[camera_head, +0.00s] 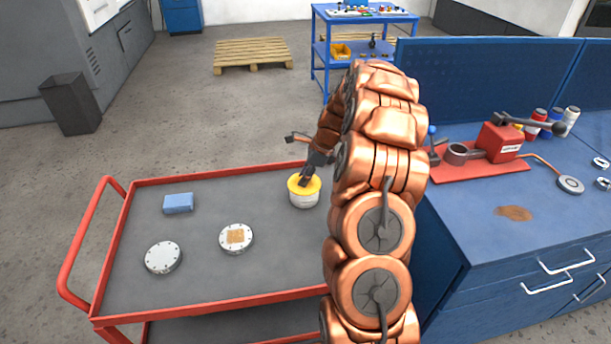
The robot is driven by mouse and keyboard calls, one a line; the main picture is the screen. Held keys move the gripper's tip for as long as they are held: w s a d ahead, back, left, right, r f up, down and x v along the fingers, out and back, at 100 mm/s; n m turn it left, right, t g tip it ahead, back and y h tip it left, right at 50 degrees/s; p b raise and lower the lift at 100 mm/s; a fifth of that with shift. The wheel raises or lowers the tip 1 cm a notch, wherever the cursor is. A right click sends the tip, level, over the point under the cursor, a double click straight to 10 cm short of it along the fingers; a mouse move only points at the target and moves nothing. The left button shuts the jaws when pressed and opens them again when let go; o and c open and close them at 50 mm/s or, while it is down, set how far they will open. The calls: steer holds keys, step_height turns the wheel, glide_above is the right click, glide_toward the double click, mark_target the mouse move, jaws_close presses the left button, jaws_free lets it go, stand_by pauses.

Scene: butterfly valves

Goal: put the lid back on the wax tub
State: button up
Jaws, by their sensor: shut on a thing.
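The white wax tub (304,201) stands on the grey top of the red cart, near its right side and beside my arm. The yellow lid (297,187) is at the tub's mouth and looks level; I cannot tell whether it is fully seated or slightly above the rim. My gripper (305,181) points down at the lid from the upper right and is shut on it. The fingertips are small and dark here, and part of the lid's top is hidden behind them.
The red cart (213,302) also carries a blue block (178,203), a plain round flange (163,257) and a flange with a brown patch (236,238). A blue workbench (480,235) with a red fixture (499,142) stands right of my arm. The cart's back middle is clear.

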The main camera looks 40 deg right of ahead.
steer(key=o, duration=1.4)
steer(key=shift+r, duration=0.1)
steer(key=shift+r+p, duration=1.8)
steer(key=shift+r, duration=1.65)
steer(key=shift+c, duration=0.3)
jaws_close()
steer(key=shift+f+b, duration=0.5)
steer(key=shift+f, duration=2.15)
